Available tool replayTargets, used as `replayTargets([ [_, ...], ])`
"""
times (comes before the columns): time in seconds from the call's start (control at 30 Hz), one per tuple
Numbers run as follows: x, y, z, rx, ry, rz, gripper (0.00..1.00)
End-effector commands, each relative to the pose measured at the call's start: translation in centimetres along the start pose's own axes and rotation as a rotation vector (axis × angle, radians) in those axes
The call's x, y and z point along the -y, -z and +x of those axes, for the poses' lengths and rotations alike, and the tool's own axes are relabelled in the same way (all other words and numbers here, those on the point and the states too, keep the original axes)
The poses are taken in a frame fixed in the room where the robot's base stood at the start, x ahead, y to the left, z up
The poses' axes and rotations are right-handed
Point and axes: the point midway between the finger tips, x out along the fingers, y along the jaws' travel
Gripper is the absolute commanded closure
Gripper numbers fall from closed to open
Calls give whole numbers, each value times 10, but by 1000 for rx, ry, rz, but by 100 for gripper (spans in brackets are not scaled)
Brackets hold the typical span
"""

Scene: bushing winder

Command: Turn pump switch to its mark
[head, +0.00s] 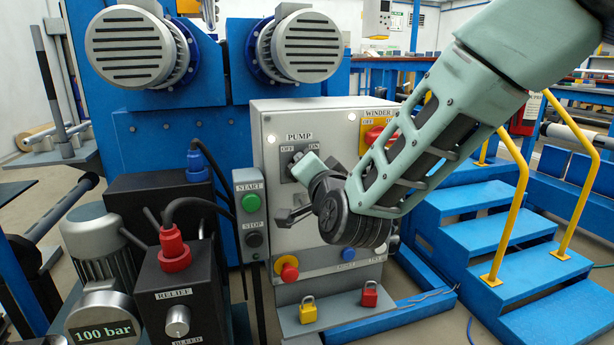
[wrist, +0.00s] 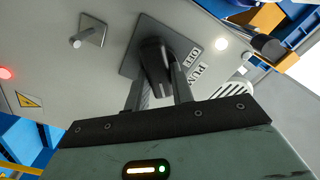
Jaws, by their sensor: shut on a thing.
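The pump switch is a black knob (wrist: 154,58) on a dark grey square plate with a PUMP label, in the wrist view. In the head view the hand covers the knob. OFF shows beside the knob in the wrist view. I cannot tell the knob's exact angle, and I see no separate mark.
A second plate with a silver shaft (wrist: 78,40) is below the pump plate on the panel. The START and STOP box (head: 250,215) stands to its left. The WINDER switch (head: 374,134) is at upper right. Yellow (head: 308,309) and red (head: 369,294) padlocks are below. Blue steps (head: 480,240) are at right.

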Motion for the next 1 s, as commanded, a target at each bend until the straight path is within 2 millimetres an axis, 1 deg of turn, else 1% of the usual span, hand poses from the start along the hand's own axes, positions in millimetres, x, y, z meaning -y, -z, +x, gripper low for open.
replayTargets([
  [0.03,-4,-2,0,-2,-1,44,99],
  [0.3,-6,-2,0,-2,-1,299,99],
  [0.6,-7,-2,0,-2,-2,539,99],
  [0.8,-6,-2,0,-2,-1,648,99],
  [1.0,-6,-2,0,-1,-2,708,99],
])
